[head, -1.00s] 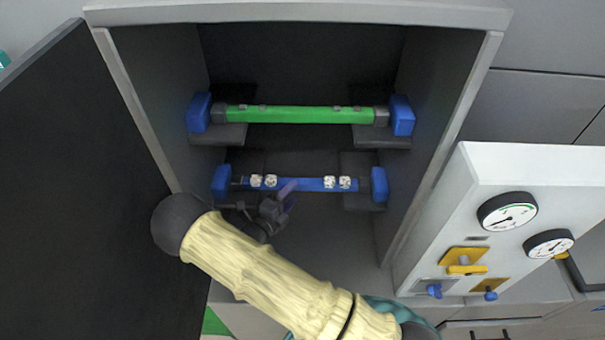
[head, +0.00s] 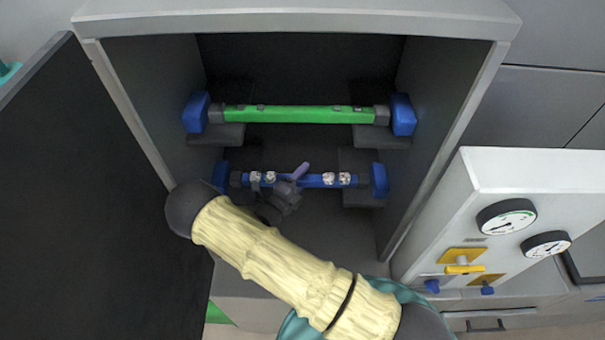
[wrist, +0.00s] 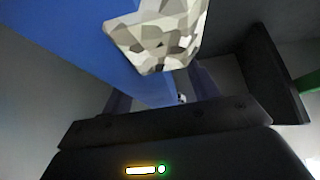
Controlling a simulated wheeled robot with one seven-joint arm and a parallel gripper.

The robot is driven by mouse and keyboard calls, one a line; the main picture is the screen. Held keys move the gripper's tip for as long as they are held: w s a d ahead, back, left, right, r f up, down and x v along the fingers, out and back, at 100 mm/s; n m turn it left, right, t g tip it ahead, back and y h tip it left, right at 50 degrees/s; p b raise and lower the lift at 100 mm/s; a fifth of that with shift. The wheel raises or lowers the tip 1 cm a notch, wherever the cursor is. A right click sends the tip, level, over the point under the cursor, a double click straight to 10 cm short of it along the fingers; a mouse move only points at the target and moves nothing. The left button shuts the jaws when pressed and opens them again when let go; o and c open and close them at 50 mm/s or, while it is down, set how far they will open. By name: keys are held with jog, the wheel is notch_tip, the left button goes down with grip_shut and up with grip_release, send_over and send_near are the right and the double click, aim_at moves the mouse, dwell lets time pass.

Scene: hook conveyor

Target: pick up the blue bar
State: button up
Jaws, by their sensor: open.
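The blue bar (head: 317,180) lies level across the lower supports inside the open cabinet, with blue end blocks and pale faceted pieces on it. My gripper (head: 296,174) is open at the middle of the bar, with a finger showing in front of it. In the wrist view the blue bar (wrist: 75,45) is very close and runs toward the open gripper (wrist: 165,95). A faceted piece (wrist: 158,38) on the bar hides part of the space above the fingers. I cannot tell whether the fingers touch the bar.
A green bar (head: 297,115) rests on the upper supports, above the blue one. The dark cabinet door (head: 85,200) stands open at the left. The cabinet's right wall (head: 440,140) and a white gauge panel (head: 520,180) bound the right side.

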jog(key=shift+s+a, duration=0.35)
jog(key=shift+s, duration=0.25)
jog(key=shift+w+d, duration=0.1)
grip_shut()
jog(key=shift+r, duration=0.1)
jog(key=shift+w, duration=0.1)
jog(key=shift+r+b, duration=0.45)
jog(key=shift+r, duration=0.4)
notch_tip(320, 180, up, 8)
jog(key=b, duration=0.3)
jog(key=shift+r, duration=0.15)
